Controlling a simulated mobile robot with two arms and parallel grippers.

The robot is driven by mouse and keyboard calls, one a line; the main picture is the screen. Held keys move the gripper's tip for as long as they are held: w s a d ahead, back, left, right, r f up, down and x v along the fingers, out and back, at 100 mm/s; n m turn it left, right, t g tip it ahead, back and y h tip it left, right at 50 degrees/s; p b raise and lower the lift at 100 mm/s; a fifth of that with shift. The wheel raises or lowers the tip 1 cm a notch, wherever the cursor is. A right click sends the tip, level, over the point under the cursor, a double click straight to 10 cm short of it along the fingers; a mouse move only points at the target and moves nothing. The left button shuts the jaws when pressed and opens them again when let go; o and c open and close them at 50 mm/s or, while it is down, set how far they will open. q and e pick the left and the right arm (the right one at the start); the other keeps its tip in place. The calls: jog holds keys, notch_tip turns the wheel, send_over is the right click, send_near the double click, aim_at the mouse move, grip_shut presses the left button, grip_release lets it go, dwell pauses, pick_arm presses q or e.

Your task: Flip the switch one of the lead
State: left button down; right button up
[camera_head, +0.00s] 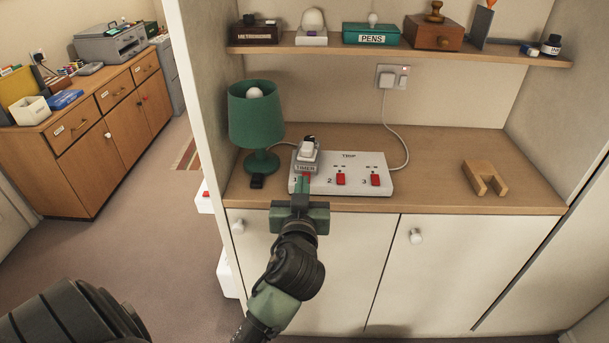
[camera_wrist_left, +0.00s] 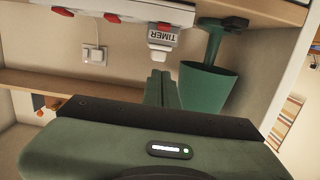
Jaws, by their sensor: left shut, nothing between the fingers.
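The white lead (camera_head: 354,184) lies on the wooden worktop with a row of red switches marked 1, 2 and 3 along its front. Switch one (camera_head: 305,178), at the left end, is partly hidden by my gripper; its position cannot be told. A plug marked TIMER (camera_head: 306,157) sits in the socket behind it. My left gripper (camera_head: 303,183) is shut and empty, its fingertips at switch one; contact cannot be told. In the left wrist view, upside down, the shut fingers (camera_wrist_left: 161,75) point towards the TIMER plug (camera_wrist_left: 163,36) and the lead (camera_wrist_left: 140,10). My right gripper is not in view.
A green lamp (camera_head: 257,117) stands just left of the lead. A wooden notched block (camera_head: 484,178) lies to the right. A cable runs from the lead to the wall socket (camera_head: 392,77). A shelf (camera_head: 400,51) holding several items hangs above. The worktop's right part is mostly clear.

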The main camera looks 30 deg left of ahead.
pick_arm(q)
jog(key=p+x, duration=0.2)
jog(key=x, duration=0.7)
jog(key=shift+r, duration=0.15)
notch_tip(320, 180, down, 3)
jog(key=shift+w+a+r, duration=0.1)
jog(key=shift+w, duration=0.05)
jog(key=shift+f, duration=0.75)
